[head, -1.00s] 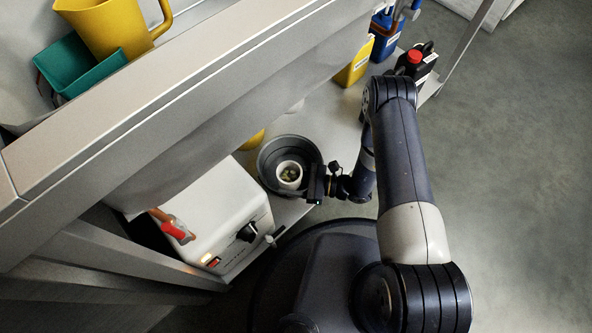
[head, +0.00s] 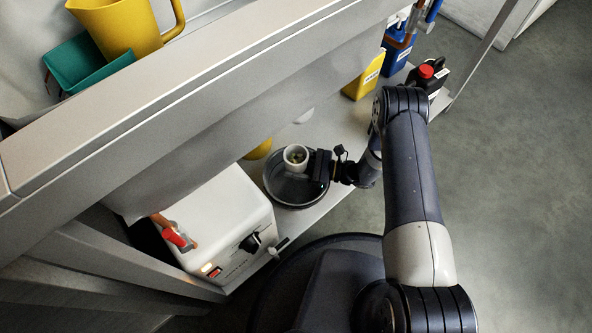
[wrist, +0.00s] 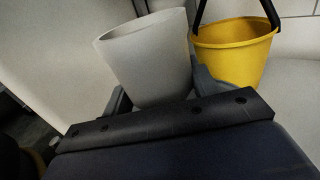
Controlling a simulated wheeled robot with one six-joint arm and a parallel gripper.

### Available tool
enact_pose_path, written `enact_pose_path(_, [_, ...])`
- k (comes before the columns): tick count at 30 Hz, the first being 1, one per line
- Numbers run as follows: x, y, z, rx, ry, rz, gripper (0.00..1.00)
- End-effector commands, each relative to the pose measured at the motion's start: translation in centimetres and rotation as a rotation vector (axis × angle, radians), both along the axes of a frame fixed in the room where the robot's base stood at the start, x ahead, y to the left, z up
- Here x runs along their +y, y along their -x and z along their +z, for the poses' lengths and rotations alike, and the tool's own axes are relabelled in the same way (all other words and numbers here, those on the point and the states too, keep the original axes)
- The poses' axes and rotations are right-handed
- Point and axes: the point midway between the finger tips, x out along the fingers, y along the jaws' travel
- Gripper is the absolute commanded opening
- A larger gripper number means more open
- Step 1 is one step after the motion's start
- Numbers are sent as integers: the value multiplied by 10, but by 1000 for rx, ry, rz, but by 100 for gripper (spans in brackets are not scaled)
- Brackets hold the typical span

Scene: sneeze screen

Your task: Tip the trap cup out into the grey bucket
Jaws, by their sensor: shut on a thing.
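The trap cup (head: 295,158) is a small pale cup with greenish bits inside. My gripper (head: 315,164) is shut on it from the right in the head view. The grey bucket (head: 300,195) stands on the lower shelf. The cup overlaps the bucket's far rim in that view; its exact height above the bucket is unclear. In the wrist view the cup (wrist: 147,55) sits between my gripper's fingers (wrist: 158,92), mouth up and leaning a little. Its contents do not show there, and the grey bucket is out of that view.
A white box with a knob (head: 222,225) stands left of the bucket. A yellow bucket (wrist: 235,50) is behind the cup, partly hidden in the head view. The counter edge (head: 190,95) overhangs the shelf. Yellow (head: 362,80) and black (head: 428,78) containers stand to the right.

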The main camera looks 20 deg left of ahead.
Motion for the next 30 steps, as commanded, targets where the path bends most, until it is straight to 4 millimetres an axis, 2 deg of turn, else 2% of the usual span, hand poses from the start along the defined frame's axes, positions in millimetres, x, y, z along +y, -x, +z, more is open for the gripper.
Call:
enact_pose_path(16, [2, -5, 0, 19, 4, 0, 33])
enact_pose_path(30, [2, -4, -2, 510, 103, 0, 33])
